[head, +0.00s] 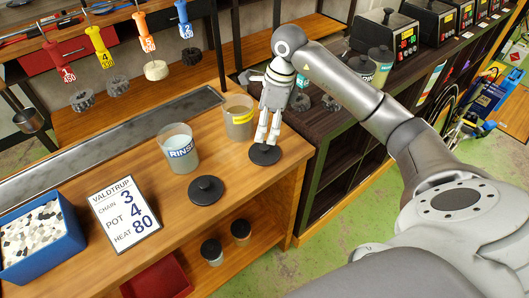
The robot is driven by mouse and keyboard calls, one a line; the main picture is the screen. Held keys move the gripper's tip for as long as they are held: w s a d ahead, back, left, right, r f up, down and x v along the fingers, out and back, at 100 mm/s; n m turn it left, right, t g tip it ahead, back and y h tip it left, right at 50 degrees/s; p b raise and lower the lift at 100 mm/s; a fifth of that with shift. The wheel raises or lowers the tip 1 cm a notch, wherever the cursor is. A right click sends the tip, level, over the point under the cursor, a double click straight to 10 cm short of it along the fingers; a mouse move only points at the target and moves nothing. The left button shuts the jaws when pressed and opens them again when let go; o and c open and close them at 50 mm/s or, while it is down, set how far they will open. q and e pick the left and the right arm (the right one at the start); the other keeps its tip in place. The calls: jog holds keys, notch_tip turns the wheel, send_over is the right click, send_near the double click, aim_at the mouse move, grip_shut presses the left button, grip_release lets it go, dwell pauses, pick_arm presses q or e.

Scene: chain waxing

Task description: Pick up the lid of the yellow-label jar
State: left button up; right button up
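The yellow-label jar (238,119) stands open on the wooden bench, with its yellow band facing me. A round black lid (264,155) lies flat on the bench to its right, near the bench's right edge. My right gripper (267,137) points down directly over this lid, with its fingertips at the lid's middle. The fingers hide the lid's knob, and I cannot tell whether they grip it. A second black lid (206,190), with its knob showing, lies below the blue-label RINSE jar (180,152). My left gripper is not in view.
A card (125,213) reading chain 3, pot 4, heat 80 lies left of the second lid. A blue bin (38,235) stands at the bench's left. Coloured tags hang behind. A dark shelf unit (335,170) with several heaters stands to the right.

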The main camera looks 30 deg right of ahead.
aim_at(265, 146)
jog(key=shift+h, duration=0.3)
jog(key=f, duration=0.1)
jog(key=f+p, duration=0.1)
jog(key=f, duration=0.3)
jog(key=shift+w+d, duration=0.1)
jog(key=shift+d, duration=0.2)
jog(key=shift+a+f+p, duration=0.15)
jog(key=shift+f+p, duration=0.45)
jog(key=shift+p, duration=0.15)
jog(key=f, duration=0.1)
jog(key=f+p, duration=0.1)
jog(key=f, duration=0.1)
jog(key=shift+w+a+f, duration=0.2)
jog(key=shift+w+a, duration=0.05)
jog(key=shift+w, duration=0.05)
jog(key=shift+f, duration=0.4)
jog(key=shift+c, duration=0.4)
